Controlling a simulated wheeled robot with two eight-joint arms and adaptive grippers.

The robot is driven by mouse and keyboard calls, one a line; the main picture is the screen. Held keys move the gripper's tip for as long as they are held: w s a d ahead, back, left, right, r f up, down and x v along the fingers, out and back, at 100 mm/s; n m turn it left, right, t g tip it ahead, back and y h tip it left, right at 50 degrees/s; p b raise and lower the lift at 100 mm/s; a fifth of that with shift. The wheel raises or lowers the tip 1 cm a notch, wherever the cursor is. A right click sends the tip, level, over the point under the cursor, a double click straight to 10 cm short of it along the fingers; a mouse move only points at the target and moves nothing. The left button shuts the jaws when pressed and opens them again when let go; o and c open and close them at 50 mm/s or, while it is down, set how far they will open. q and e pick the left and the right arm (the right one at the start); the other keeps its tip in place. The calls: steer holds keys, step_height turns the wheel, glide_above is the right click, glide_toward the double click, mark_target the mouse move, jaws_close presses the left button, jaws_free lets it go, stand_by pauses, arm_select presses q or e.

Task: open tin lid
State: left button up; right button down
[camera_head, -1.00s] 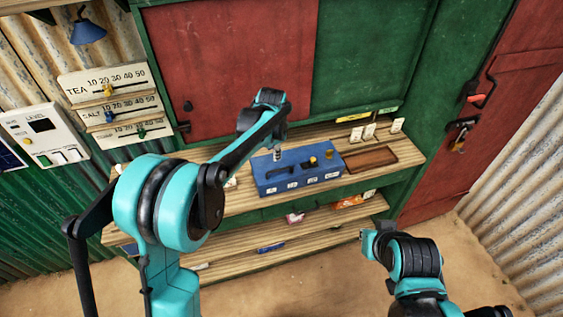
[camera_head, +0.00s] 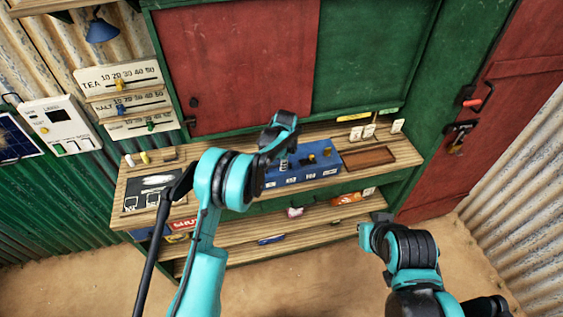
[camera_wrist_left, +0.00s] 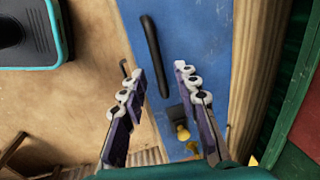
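The blue tin (camera_head: 325,171) stands on the wooden counter, with white labels along its front and a brass knob (camera_head: 327,152) on top. My left arm hides its left part in the head view. In the left wrist view the blue top (camera_wrist_left: 200,30) carries a long black bar handle (camera_wrist_left: 150,48) and the brass knob (camera_wrist_left: 182,132). My left gripper (camera_wrist_left: 157,75) is open above the tin, its fingers apart with nothing between them; it also shows in the head view (camera_head: 284,162). My right gripper (camera_head: 368,236) is low at the right, its fingers unclear.
A brown wooden tray (camera_head: 369,158) lies right of the tin. A slate board (camera_head: 150,190) lies at the counter's left. A lower shelf (camera_head: 235,235) holds small packets. Red and green panels (camera_head: 240,70) rise behind the counter.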

arm_select(q)
steer(key=shift+f, duration=0.15)
jaws_close()
steer(key=shift+w+a, duration=0.1)
